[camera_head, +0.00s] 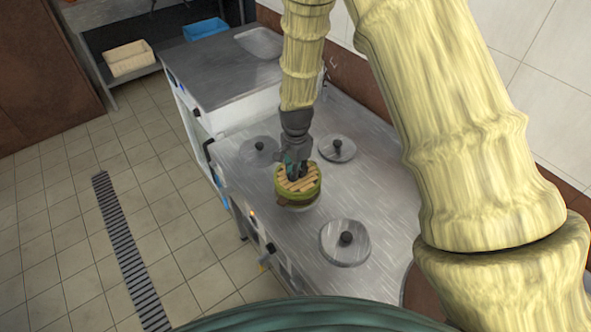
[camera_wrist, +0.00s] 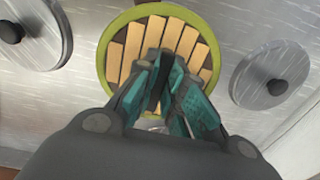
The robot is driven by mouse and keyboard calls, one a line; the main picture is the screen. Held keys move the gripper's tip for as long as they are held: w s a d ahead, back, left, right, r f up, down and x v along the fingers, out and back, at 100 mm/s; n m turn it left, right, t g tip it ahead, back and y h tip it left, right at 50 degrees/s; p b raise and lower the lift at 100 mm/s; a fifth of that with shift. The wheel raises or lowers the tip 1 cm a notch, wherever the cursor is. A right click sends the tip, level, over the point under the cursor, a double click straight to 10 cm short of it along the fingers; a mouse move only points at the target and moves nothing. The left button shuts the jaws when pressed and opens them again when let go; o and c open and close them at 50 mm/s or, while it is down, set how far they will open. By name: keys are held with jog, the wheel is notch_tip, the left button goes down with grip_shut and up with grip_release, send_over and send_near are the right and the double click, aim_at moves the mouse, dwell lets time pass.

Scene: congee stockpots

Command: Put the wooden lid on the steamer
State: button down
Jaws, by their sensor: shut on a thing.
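The round wooden lid (camera_head: 308,183) has pale slats and a green rim. It is over the middle of the steel counter in the head view, and fills the top centre of the wrist view (camera_wrist: 187,42). My gripper (camera_head: 293,172) comes down onto the lid's centre and is shut on it; the fingers (camera_wrist: 165,85) hide the part they grip. A brownish band and pale rim (camera_head: 295,206) show just below the lid, likely the steamer, mostly hidden. I cannot tell whether the lid touches it.
Several steel pot lids with black knobs lie in the counter around it: one in front (camera_head: 330,240), one behind right (camera_head: 345,156), one behind left (camera_head: 252,158). A steel worktop (camera_head: 220,75) stands behind. A tiled wall is at right, open floor at left.

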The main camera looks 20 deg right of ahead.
jog(key=shift+f, duration=0.25)
jog(key=c, duration=1.8)
grip_release()
jog(key=shift+r, duration=0.1)
notch_tip(320, 180, up, 11)
jog(key=p, duration=0.8)
